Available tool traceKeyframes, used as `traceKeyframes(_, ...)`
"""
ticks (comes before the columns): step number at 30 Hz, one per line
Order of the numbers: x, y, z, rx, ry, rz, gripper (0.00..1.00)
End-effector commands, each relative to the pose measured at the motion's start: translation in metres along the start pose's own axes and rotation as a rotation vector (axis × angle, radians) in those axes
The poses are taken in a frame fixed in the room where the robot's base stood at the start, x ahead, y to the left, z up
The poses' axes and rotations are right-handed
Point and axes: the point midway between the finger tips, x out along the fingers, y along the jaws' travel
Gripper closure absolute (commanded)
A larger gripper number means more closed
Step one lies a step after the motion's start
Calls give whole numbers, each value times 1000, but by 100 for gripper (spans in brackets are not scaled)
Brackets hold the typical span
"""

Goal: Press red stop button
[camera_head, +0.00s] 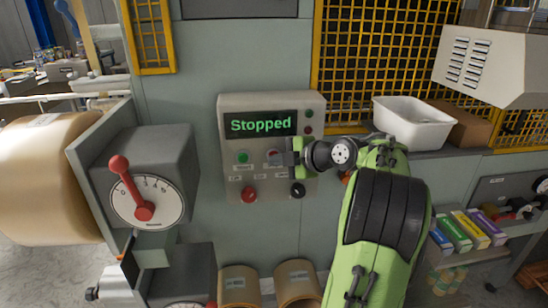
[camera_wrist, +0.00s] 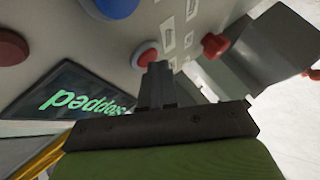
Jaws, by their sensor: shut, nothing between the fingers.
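The grey control panel (camera_head: 230,106) carries a lit display (camera_head: 260,124) reading "Stopped" in green. A red button (camera_head: 272,156) sits below the display, right of a green button (camera_head: 243,157), and is partly hidden by my gripper (camera_head: 286,156). In the wrist view the red button (camera_wrist: 147,53), in a pale ring, is right at the closed fingertips (camera_wrist: 155,70). The fingertips overlap its lower edge; I cannot tell whether they touch it. My gripper is shut and empty. The display (camera_wrist: 85,100) shows upside down in the wrist view.
Lower on the panel are a red knob (camera_head: 249,194) and a black knob (camera_head: 297,190). A dial box with a red lever (camera_head: 120,165) stands to the left. A white bin (camera_head: 412,122) and a brown box (camera_head: 468,127) are on the right ledge, beside yellow mesh (camera_head: 350,50).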

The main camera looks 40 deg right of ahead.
Motion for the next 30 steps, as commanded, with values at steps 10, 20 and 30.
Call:
traceKeyframes(10,-11,-10,-7,0,-1,0,100)
traceKeyframes(20,-15,-12,-10,-1,-1,1,100)
traceKeyframes(30,-38,-31,-27,-2,-3,2,100)
